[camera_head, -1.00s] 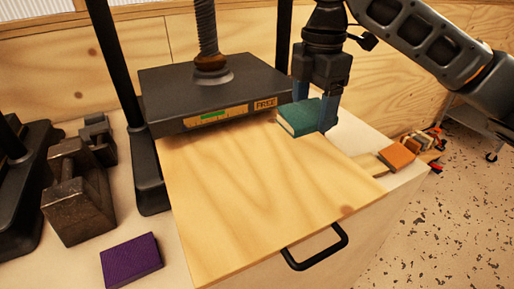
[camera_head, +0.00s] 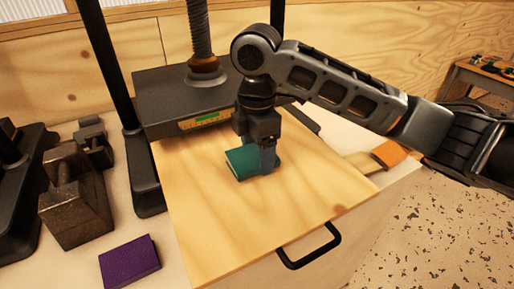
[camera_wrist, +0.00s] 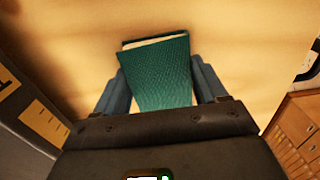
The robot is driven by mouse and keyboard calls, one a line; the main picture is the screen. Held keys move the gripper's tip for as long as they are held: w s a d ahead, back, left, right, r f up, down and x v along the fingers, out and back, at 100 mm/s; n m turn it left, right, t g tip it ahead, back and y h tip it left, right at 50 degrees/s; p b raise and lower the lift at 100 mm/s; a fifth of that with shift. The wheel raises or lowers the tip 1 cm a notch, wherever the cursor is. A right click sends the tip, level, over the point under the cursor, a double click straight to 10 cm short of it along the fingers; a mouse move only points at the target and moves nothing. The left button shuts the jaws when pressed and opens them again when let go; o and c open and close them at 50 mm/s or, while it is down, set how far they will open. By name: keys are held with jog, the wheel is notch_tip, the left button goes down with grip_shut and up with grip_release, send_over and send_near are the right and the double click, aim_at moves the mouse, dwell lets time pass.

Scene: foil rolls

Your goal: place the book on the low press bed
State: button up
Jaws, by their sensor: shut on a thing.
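A teal book (camera_head: 243,162) with pale page edges is held in my gripper (camera_head: 258,160). In the wrist view the book (camera_wrist: 158,72) lies between the two blue fingers of my gripper (camera_wrist: 158,90), which are shut on its sides. The press bed (camera_head: 225,225) is a pale wooden board with a black handle at its front edge. The book is over the middle of the bed, low; I cannot tell whether it touches the wood. The press's dark upper plate (camera_head: 160,98) hangs behind, under a threaded screw.
A purple book (camera_head: 130,262) lies on the white bench at the front left. Dark metal weights (camera_head: 75,205) stand left of the press post (camera_head: 145,180). An orange block (camera_head: 390,153) lies at the right. The bed's front half is clear.

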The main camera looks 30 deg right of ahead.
aim_at(257, 156)
jog(key=shift+f, duration=0.2)
jog(key=o, duration=1.1)
jog(key=shift+c, duration=0.2)
jog(key=shift+r, duration=0.1)
notch_tip(257, 156, up, 12)
jog(key=shift+r, duration=0.15)
